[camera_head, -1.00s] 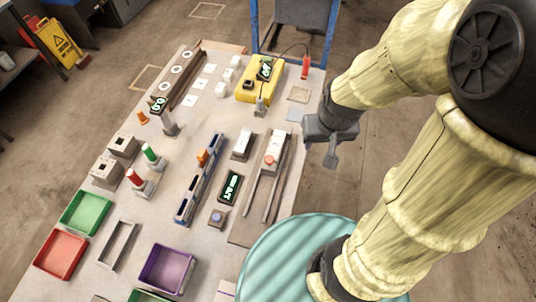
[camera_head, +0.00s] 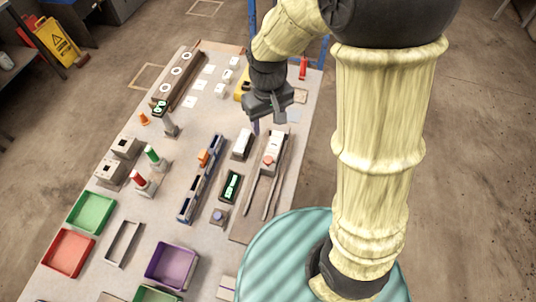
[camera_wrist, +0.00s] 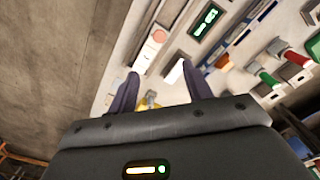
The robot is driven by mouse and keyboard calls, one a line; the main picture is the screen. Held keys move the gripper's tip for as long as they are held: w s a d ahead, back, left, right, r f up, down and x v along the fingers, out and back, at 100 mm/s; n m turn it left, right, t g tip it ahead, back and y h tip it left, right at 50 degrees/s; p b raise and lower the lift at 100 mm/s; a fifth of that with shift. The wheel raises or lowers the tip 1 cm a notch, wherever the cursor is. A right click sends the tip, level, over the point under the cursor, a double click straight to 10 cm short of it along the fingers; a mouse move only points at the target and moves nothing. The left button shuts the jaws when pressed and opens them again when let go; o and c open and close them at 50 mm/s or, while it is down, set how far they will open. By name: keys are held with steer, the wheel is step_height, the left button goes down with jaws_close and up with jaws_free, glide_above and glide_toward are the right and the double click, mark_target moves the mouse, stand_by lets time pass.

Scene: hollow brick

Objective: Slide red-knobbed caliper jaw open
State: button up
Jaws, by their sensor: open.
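Two thin dark rails run along the board toward the near edge. In the wrist view the red knob (camera_wrist: 159,35) shows on the pale jaw at upper middle, beyond my fingers. My gripper (camera_head: 268,124) hangs over the table, beyond the far end of the caliper and apart from it. In the wrist view my gripper's two dark fingers (camera_wrist: 158,90) are spread with nothing held between them.
A long blue rail (camera_head: 200,180) stands further left. A yellow case (camera_head: 241,90) is partly hidden behind my arm.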

mark_target(268, 158)
step_height(268, 158, down, 17)
steer(key=shift+f+p, duration=0.1)
steer(key=shift+p, duration=0.9)
jaws_close()
